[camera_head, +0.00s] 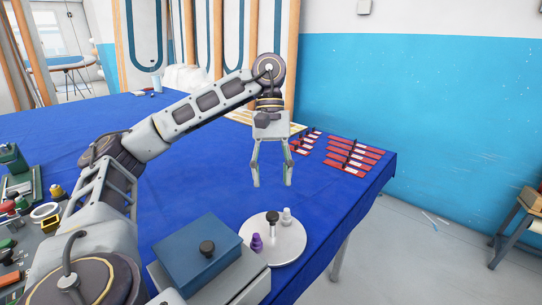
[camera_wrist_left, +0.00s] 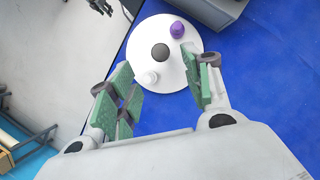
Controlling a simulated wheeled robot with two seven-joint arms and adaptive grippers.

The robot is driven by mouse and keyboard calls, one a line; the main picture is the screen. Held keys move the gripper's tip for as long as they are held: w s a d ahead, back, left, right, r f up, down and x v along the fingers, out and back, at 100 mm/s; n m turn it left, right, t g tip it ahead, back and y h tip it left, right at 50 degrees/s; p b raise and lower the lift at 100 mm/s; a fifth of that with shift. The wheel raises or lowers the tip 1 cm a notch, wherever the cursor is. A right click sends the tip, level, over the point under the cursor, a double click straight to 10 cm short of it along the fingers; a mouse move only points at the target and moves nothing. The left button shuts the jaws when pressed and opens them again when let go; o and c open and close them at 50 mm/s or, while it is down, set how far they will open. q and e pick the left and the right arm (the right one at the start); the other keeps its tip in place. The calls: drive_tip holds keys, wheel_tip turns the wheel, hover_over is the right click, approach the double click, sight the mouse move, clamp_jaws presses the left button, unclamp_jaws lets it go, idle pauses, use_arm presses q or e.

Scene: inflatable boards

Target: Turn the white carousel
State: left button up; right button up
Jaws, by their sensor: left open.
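The white carousel (camera_head: 287,246) is a round disc on the blue table, at the front right in the head view. A dark-topped knob (camera_head: 272,217) stands at its middle. A purple piece (camera_head: 257,242) and a white piece (camera_head: 287,214) stand on it. In the left wrist view the carousel (camera_wrist_left: 172,31) lies beyond the fingers, with its dark knob (camera_wrist_left: 160,53) between them, the white piece (camera_wrist_left: 149,78) nearer and the purple piece (camera_wrist_left: 177,29) farther. My left gripper (camera_head: 271,185) is open and empty, pointing down above the table, apart from the carousel. My right gripper is not in view.
A blue box (camera_head: 198,254) with a black knob stands left of the carousel. Red strips with black parts (camera_head: 352,157) lie at the far right of the blue table (camera_head: 215,165). Small tools and bottles lie at the left. The table's right edge is close to the carousel.

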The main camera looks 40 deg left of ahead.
use_arm(q)
drive_tip(key=shift+v, duration=1.9)
idle(0.9)
